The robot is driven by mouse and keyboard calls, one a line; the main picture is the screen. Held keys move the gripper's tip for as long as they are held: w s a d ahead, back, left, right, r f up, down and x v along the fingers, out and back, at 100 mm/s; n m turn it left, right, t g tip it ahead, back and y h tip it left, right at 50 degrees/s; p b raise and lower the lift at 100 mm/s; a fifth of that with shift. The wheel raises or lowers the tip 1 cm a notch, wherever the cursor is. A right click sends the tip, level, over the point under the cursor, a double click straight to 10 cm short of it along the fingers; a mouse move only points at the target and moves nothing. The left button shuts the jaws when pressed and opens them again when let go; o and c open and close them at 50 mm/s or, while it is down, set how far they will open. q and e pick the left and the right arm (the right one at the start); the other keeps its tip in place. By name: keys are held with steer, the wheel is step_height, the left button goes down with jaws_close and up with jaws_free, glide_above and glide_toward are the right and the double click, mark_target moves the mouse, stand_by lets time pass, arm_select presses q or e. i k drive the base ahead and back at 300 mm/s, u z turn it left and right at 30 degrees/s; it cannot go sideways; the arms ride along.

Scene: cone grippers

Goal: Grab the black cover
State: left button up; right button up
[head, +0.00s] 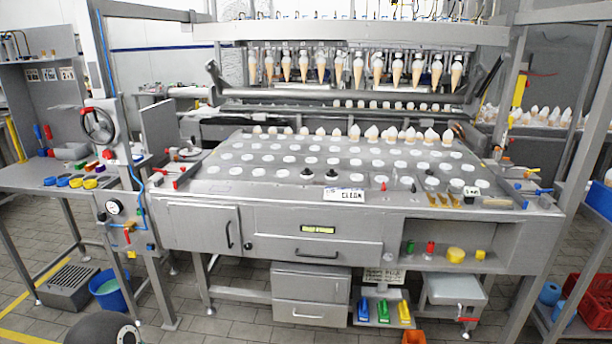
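No single object is plainly a black cover. Two small black knob-like pieces, a left one (307,174) and a right one (332,174), sit among the white round discs on the grey machine top, behind the CLEAN sign. A small black piece (469,199) also sits at the right of the machine top, below a white label. I cannot tell which of these is the cover. Neither of my grippers is in view. A dark rounded part at the bottom left edge may belong to my arm, but no fingers show.
The grey machine (420,228) fills the middle, with a row of hanging cones (358,70) above. A CLEAN sign (345,195) stands at its front edge. A side table (30,180) with coloured lids is at left. A blue bucket (108,290) and red crate (590,300) stand low at the sides.

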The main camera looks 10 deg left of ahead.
mark_target(307, 172)
steer(key=i, duration=1.75)
steer(key=z, duration=0.45)
